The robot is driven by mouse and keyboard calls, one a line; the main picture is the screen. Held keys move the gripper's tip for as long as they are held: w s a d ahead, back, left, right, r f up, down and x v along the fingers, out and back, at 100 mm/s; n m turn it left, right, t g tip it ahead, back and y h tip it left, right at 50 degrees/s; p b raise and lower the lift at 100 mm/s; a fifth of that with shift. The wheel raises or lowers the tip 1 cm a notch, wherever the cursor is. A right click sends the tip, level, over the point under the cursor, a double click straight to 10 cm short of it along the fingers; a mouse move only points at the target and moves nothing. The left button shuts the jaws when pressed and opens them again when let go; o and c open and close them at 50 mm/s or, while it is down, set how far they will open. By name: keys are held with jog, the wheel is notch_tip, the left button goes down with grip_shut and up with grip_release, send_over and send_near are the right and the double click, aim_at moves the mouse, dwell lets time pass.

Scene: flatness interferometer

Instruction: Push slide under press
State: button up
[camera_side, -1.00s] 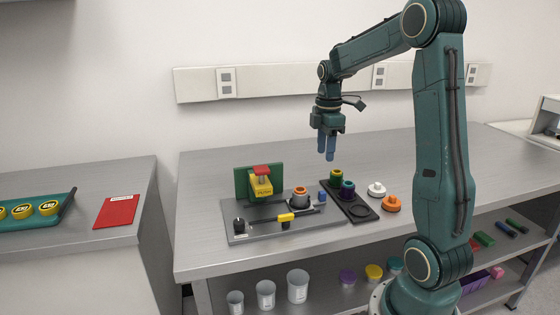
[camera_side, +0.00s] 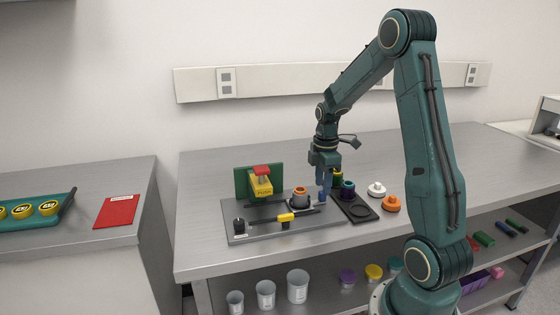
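The press (camera_side: 261,182), yellow with a red top on a green upright, stands at the back left of the grey base plate (camera_side: 258,230). The slide (camera_side: 299,204), a dark carrier with an orange-topped round piece (camera_side: 300,191) on it, sits to the right of the press, not under it. My gripper (camera_side: 324,189) points down at the slide's right end, its blue fingers low beside the blue end block there. The fingers cover that block, and I cannot tell whether they touch it. The fingers look close together; their gap is not clear.
A black tray (camera_side: 372,217) with green and purple-blue pieces lies just right of the plate. White (camera_side: 376,189) and orange (camera_side: 391,204) pieces stand beyond it.

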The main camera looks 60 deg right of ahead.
aim_at(308, 200)
jog(key=shift+f, duration=1.65)
grip_shut()
